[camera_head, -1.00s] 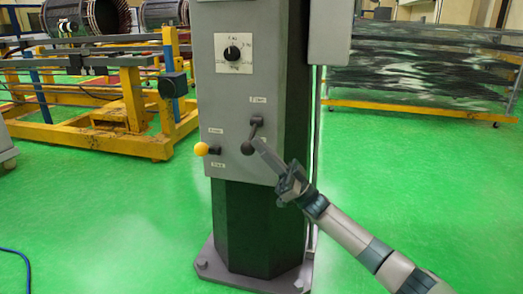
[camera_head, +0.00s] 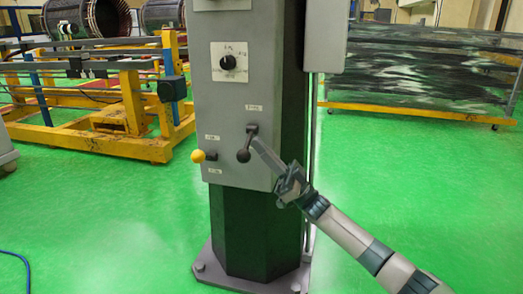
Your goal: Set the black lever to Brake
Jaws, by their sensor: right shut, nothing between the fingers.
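The black lever (camera_head: 244,155) sits on the lower right of the grey control panel (camera_head: 228,110). Its arm slants down and slightly left from its pivot, with the dark knob at the lower end. My right gripper (camera_head: 256,141) comes in from the lower right. Its fingers are shut and empty, with the tips just right of the lever arm, below the pivot. I cannot tell whether they touch it. A small label (camera_head: 254,107) is above the lever, its text too small to read. The fingers cover the area right of the knob. My left gripper is out of view.
A yellow-knobbed lever (camera_head: 198,156) is left of the black one, with small labels above and below. A rotary dial (camera_head: 228,62) is higher on the panel. A yellow frame (camera_head: 130,100) stands at left. The green floor at right is open.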

